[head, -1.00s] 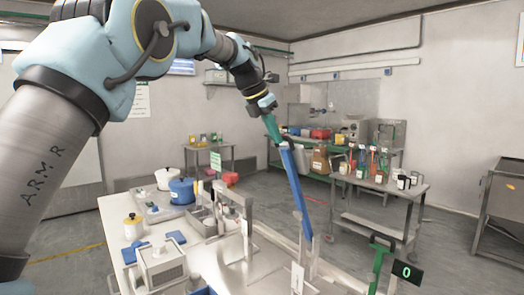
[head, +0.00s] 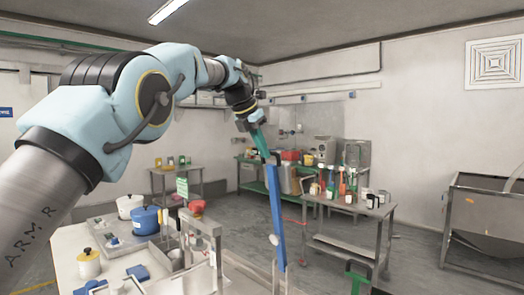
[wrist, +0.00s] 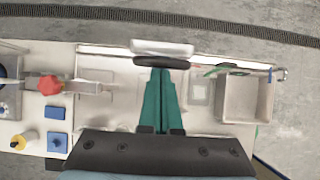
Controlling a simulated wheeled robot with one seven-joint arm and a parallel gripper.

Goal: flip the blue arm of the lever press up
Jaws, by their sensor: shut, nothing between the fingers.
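The blue arm (head: 277,215) of the lever press stands steeply up in the head view, its top leaning slightly left. Its lower end runs down towards the bottom edge of the picture. My gripper (head: 268,153) has green fingers, pressed together and empty, at the top end of the blue arm. They appear to touch it there. In the wrist view my gripper (wrist: 161,72) points at a dark and pale bar, which hides the fingertips' far side. I cannot tell whether this bar is the end of the blue arm.
On the bench left of the press are a blue pot (head: 146,219), a white pot (head: 129,206) and a yellow-lidded jar (head: 88,264). A red knob (wrist: 49,85) and a sink (wrist: 244,98) flank the fingers in the wrist view. A side table (head: 345,206) with bottles stands behind.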

